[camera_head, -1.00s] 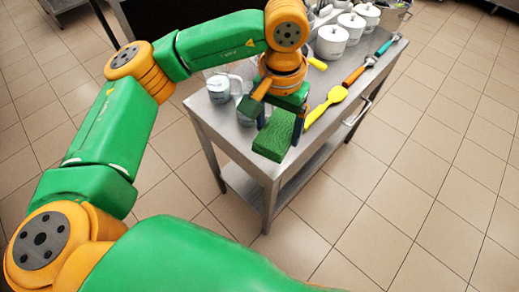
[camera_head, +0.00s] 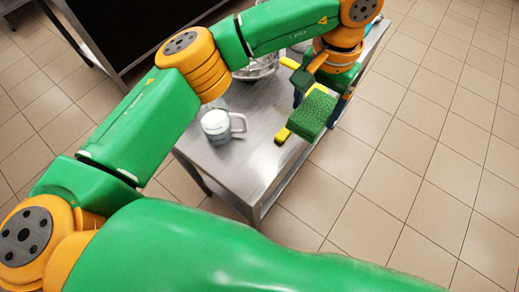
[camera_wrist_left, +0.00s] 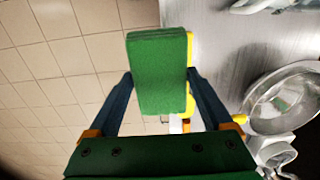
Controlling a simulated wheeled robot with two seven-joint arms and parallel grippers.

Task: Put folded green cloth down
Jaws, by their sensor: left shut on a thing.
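The folded green cloth (camera_head: 312,115) is a thick textured block. My left gripper (camera_head: 322,98) is shut on it and holds it near the right edge of the metal table (camera_head: 243,167). In the left wrist view the cloth (camera_wrist_left: 158,72) sits between the two dark fingers of the gripper (camera_wrist_left: 160,85), with the table to its right and floor tiles to its left. Whether the cloth touches the table cannot be told. My right gripper is not in view.
A yellow utensil (camera_head: 283,135) lies partly behind the cloth. A metal bowl (camera_wrist_left: 284,100) is on the table. The table's near end is bare.

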